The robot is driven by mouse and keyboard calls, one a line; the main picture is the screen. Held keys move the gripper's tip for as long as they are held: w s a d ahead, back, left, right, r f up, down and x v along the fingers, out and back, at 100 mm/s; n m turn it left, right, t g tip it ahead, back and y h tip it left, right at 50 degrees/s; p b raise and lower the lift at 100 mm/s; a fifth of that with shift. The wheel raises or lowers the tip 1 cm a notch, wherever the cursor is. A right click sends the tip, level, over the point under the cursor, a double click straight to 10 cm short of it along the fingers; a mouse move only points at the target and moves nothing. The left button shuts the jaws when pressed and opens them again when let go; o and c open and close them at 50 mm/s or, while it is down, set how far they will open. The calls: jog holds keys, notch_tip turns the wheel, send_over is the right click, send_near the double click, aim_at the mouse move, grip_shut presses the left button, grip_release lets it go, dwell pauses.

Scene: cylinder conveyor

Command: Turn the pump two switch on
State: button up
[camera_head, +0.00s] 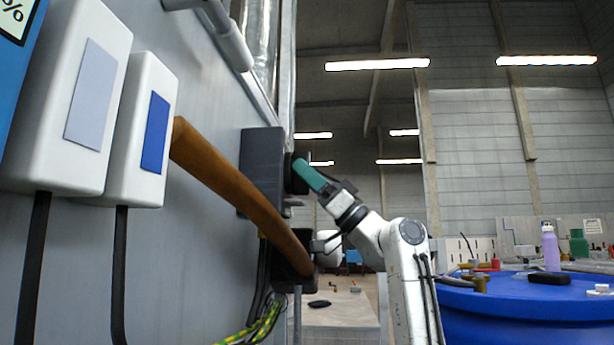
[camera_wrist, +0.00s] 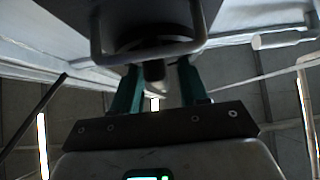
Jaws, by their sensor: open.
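A dark grey switch box (camera_head: 262,165) is mounted on the wall, with a black round knob (camera_head: 293,174) on its right face. No label on it is readable, so I cannot tell which pump it serves. My gripper (camera_head: 302,169), with teal fingers, is at this knob. In the wrist view my open gripper (camera_wrist: 158,82) has one finger on each side of a small dark knob handle (camera_wrist: 154,70), below a metal guard bar (camera_wrist: 150,53). Contact cannot be told. The knob's setting is not clear.
Two white wall boxes (camera_head: 142,125) stand at left, with cables below. A brown pipe (camera_head: 235,190) runs in front of the wall to a lower dark fitting (camera_head: 292,262). A blue drum (camera_head: 520,310) with a purple bottle (camera_head: 551,248) is at right.

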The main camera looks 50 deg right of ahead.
jog(key=p+v, duration=0.1)
jog(key=v, duration=1)
dwell(0.4)
